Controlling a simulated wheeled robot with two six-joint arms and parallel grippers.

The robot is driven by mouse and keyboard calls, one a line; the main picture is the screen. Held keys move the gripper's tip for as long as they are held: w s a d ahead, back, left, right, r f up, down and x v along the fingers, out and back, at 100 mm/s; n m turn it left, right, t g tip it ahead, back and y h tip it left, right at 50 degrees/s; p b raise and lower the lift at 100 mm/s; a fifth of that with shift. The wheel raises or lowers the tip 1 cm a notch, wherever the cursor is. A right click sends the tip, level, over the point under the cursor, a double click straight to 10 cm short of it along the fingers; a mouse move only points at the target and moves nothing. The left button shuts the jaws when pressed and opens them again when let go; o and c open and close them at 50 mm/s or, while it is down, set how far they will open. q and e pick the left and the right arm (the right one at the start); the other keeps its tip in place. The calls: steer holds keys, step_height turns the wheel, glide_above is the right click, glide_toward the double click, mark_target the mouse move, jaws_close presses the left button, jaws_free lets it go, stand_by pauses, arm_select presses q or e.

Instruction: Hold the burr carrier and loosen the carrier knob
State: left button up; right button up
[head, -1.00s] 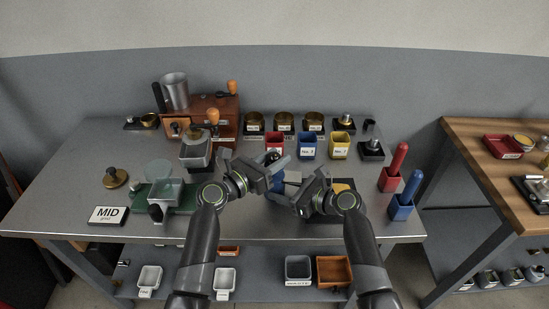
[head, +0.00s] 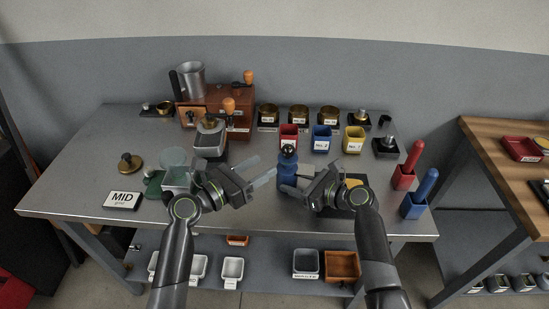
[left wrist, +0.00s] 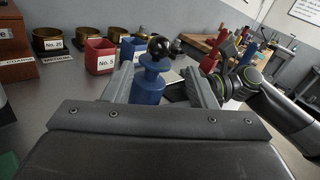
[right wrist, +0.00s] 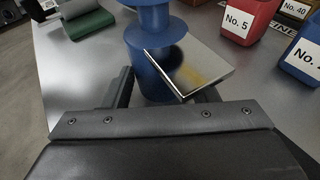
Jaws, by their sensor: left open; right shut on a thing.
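The burr carrier (head: 288,174) is a blue, spool-like body standing upright near the bench's front middle. A round black knob (head: 288,150) tops it; the knob also shows in the left wrist view (left wrist: 158,47). My right gripper (head: 298,184) is shut on the carrier's lower body from the right; the right wrist view shows the blue body (right wrist: 158,60) between its fingers. My left gripper (head: 264,170) is open and empty, left of the carrier and apart from it. In the left wrist view the carrier appears between its fingers, with the knob above them.
A shiny flat plate (right wrist: 195,66) lies close by the carrier. Red (head: 289,138), blue (head: 321,139) and yellow (head: 353,139) cups stand behind. A wooden grinder (head: 228,108) stands back left. A MID card (head: 122,200) lies at left. Red and blue handled holders stand at right.

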arm_select(q)
steer(key=shift+v, duration=1.15)
